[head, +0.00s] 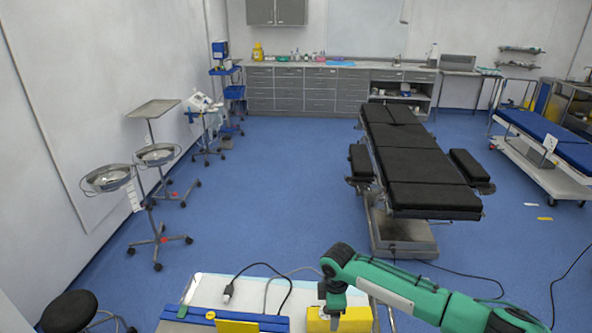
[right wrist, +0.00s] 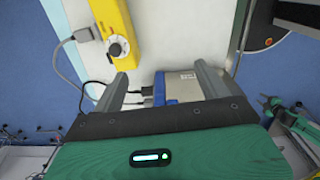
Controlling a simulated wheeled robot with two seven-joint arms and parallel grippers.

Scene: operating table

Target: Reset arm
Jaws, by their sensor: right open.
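My green right arm (head: 400,288) reaches in from the lower right in the head view. Its wrist end hangs over the yellow device (head: 340,320) at the bottom edge. In the right wrist view my right gripper (right wrist: 160,70) has its two fingers spread wide, with nothing held between them. The yellow device (right wrist: 112,30), with a round dark dial, lies beyond the left finger. A grey and blue box (right wrist: 178,86) shows between the fingers, and I cannot tell how far below them it is.
The white table (head: 215,288) below carries a blue bar, another yellow piece (head: 237,325) and dark cables (head: 262,266). A black operating table (head: 420,165) stands beyond. Basin stands (head: 157,155) are at left. The blue floor (head: 270,200) between is clear.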

